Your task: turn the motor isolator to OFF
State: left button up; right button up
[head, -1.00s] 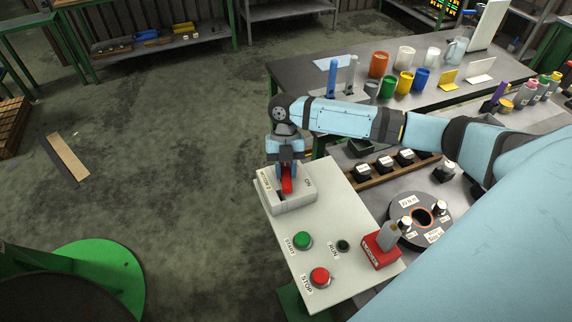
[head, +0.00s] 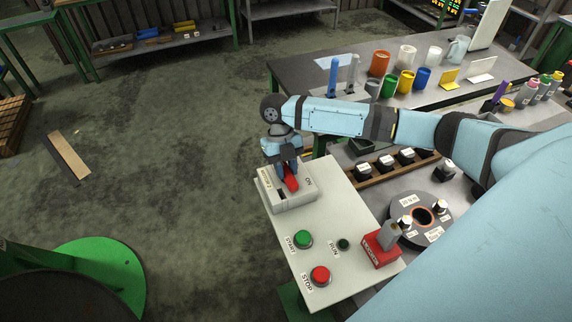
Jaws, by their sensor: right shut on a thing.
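The motor isolator is a pale box (head: 289,200) at the far left corner of the light control panel (head: 325,213). Its red handle (head: 291,183) stands on top and leans toward the upper left in the picture. My right gripper (head: 287,168) is above the isolator, pointing down, shut on the red handle. My left gripper does not show.
The panel also carries a green START button (head: 303,239), a red STOP button (head: 320,276), a small dark RUN lamp (head: 343,244) and a red block with a grey lever (head: 381,250). Cups and bottles stand on the bench behind. Open floor lies to the left.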

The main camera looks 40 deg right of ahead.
jog(key=o, duration=0.9)
jog(key=b+v, duration=0.2)
jog(key=v, duration=1.2)
jog(key=shift+a+f, duration=0.1)
jog(key=shift+f, duration=0.05)
